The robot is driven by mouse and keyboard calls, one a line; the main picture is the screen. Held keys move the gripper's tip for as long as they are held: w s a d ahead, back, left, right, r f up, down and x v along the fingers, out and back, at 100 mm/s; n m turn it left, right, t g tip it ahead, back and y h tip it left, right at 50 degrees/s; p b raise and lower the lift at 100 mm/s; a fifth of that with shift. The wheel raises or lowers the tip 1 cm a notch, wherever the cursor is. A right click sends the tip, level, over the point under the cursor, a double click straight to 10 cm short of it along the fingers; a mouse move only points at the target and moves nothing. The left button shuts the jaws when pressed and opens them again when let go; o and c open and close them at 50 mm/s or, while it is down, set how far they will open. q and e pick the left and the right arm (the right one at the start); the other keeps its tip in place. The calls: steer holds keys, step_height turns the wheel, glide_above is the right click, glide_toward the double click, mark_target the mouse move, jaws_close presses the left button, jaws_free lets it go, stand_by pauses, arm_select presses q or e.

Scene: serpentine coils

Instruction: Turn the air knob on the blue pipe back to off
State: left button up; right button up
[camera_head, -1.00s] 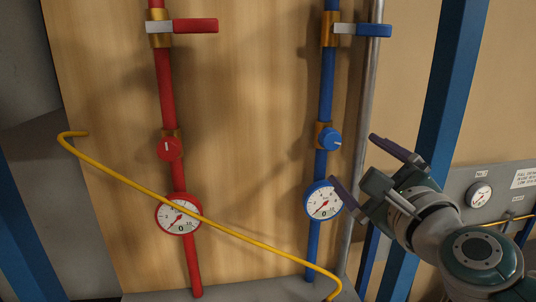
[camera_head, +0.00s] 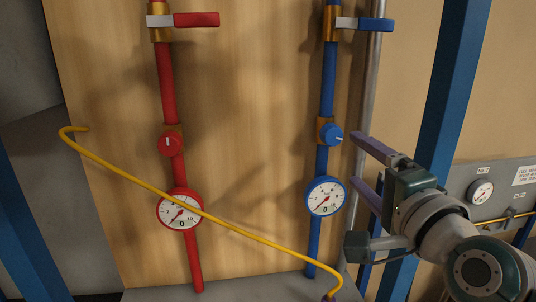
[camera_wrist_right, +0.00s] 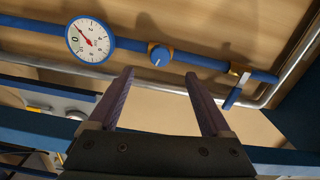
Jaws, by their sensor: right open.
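The blue pipe (camera_head: 325,95) runs upright on the wooden panel, right of centre in the head view. Its round blue knob (camera_head: 331,134) sits on a brass fitting above a white gauge (camera_head: 326,198); the knob's pale mark points sideways. My right gripper (camera_head: 353,157) is open and empty, just right of the knob and gauge, with its fingers pointing left toward the pipe. In the right wrist view the knob (camera_wrist_right: 160,56) lies ahead, between and beyond the two fingertips, apart from them.
A red pipe (camera_head: 166,85) with a red knob (camera_head: 171,143) and gauge stands to the left. A yellow hose (camera_head: 130,178) crosses the panel. A blue lever (camera_head: 374,25) is above the knob, and a grey pipe (camera_head: 369,80) and blue post (camera_head: 450,90) stand right.

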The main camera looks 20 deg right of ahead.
mark_target(334, 137)
steer(key=w+d+n+b, duration=0.1)
steer(key=w+n+b, duration=0.1)
steer(key=n, duration=0.3)
steer(key=w+d+n+b, duration=0.1)
steer(key=w+n+b, duration=0.1)
steer(key=w+n, duration=0.3)
steer(key=w+d+n+b, duration=0.1)
steer(key=w+n+b, duration=0.1)
steer(key=w+n, duration=0.2)
steer(key=shift+d+f+n+h, duration=0.15)
steer(key=shift+n+h, duration=0.15)
steer(key=shift+n, duration=0.9)
steer(key=shift+w+d+r, duration=0.1)
steer(key=shift+w+r, duration=0.15)
steer(key=shift+w, duration=0.3)
steer(key=shift+c, duration=0.2)
jaws_close()
